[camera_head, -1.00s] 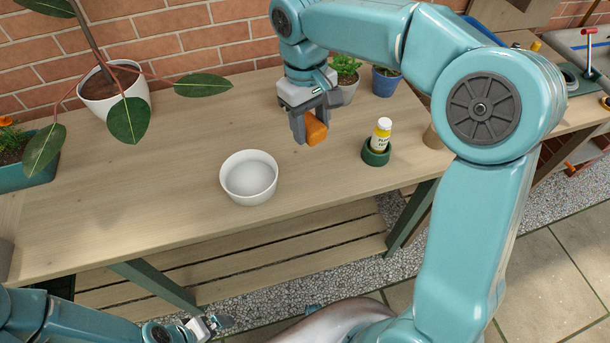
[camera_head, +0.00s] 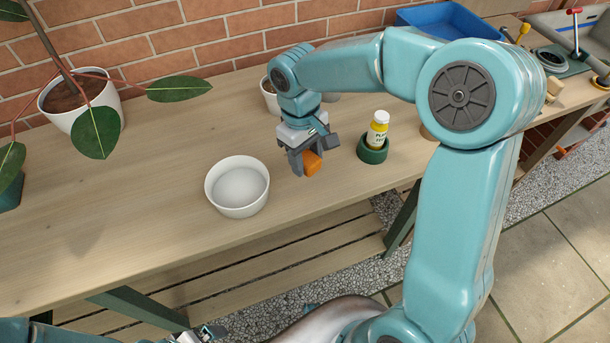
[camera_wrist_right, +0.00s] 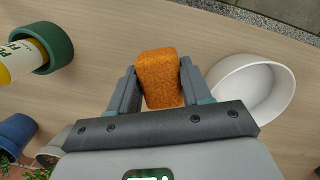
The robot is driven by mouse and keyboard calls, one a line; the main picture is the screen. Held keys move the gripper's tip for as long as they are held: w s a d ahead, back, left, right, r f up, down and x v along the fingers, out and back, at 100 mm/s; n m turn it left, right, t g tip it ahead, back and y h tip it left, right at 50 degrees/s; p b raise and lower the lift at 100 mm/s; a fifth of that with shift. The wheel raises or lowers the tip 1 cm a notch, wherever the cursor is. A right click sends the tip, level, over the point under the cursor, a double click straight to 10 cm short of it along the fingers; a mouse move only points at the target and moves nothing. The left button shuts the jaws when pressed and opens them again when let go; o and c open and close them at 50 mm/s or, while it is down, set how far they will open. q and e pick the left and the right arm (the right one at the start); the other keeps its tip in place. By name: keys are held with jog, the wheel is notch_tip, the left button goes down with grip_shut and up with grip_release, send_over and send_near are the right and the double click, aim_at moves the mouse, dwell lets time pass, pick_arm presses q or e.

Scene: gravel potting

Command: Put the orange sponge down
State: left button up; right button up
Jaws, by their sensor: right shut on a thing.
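The orange sponge (camera_head: 313,163) is held between the fingers of my right gripper (camera_head: 304,161), over the wooden table (camera_head: 150,170). In the right wrist view the sponge (camera_wrist_right: 159,78) sits between both fingers, with bare tabletop behind it. Whether its lower side touches the table I cannot tell. My left gripper (camera_head: 205,334) shows only in part at the bottom edge of the head view, below the table front; its fingers are too small and cut off to judge.
A white bowl (camera_head: 238,187) stands left of the right gripper. A yellow bottle (camera_head: 377,133) stands in a green holder (camera_head: 372,153) to its right. Potted plants stand behind, including a large white pot (camera_head: 82,103). A blue tray (camera_head: 449,18) is at back right.

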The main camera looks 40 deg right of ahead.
aim_at(306, 184)
notch_tip(306, 184, down, 2)
jog(key=shift+s+f, duration=0.1)
jog(key=shift+f, duration=2.2)
jog(key=shift+f+b, duration=0.1)
jog(key=shift+b, duration=0.25)
jog(key=o, duration=1.3)
jog(key=shift+r, duration=0.3)
jog(key=r, duration=0.4)
jog(key=w+r+p, duration=0.1)
jog(key=r, duration=0.6)
jog(key=shift+w+a+r, duration=0.2)
jog(key=shift+w+r, duration=0.1)
jog(key=shift+r, duration=0.05)
